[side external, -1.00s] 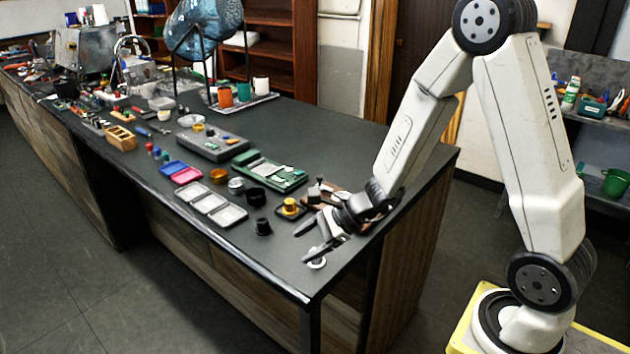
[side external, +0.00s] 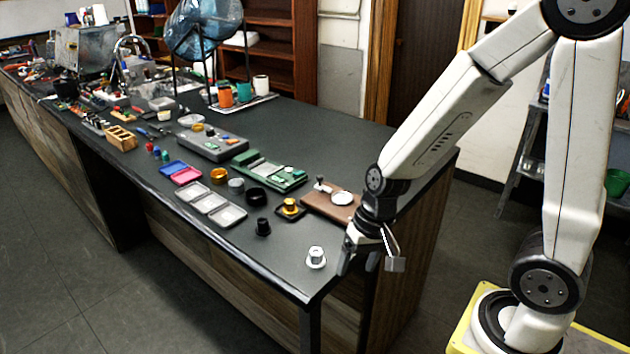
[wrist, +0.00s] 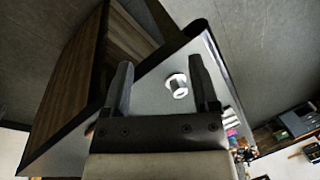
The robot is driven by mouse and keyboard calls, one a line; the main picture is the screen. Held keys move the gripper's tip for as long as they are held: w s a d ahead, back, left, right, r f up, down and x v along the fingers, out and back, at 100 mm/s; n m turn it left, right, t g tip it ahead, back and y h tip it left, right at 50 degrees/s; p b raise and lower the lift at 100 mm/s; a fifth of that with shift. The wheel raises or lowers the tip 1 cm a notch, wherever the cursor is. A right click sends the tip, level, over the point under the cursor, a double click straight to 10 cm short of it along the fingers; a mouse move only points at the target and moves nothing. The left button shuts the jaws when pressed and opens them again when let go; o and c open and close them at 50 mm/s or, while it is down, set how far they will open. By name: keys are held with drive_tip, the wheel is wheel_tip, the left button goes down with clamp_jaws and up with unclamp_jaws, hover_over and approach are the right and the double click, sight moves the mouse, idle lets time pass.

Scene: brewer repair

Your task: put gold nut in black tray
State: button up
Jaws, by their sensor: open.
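A gold nut (side external: 290,204) sits in a small square black tray (side external: 281,215) near the right end of the bench. My gripper (side external: 370,265) points down at the bench's right front edge, to the right of and nearer than the tray. It is open, with nothing between its fingers. In the wrist view my gripper's fingers (wrist: 160,68) are spread apart, and a silver-white nut on a round base (wrist: 178,86) shows beyond them. This silver-white nut (side external: 316,256) also stands near the bench corner in the side view. The gold nut cannot be made out in the wrist view.
A black knob-like part (side external: 263,227) stands left of the silver-white nut. A brown board (side external: 328,203) with small parts lies right of the black tray. A black ring (side external: 256,196), grey trays (side external: 211,202) and a green case (side external: 270,172) lie further left.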

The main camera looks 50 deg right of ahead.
drive_tip(key=shift+w+d+r+n+t+h, duration=0.1)
drive_tip(key=shift+d+r+n+t+h, duration=0.2)
drive_tip(key=shift+n, duration=0.65)
drive_tip(key=shift+w+d+r+n+t+h, duration=0.15)
drive_tip(key=shift+d+r+n+h, duration=0.25)
drive_tip(key=shift+n, duration=0.6)
drive_tip(key=shift+d+r+n+t+h, duration=0.25)
drive_tip(key=shift+d+n+h, duration=0.15)
drive_tip(key=shift+n, duration=0.55)
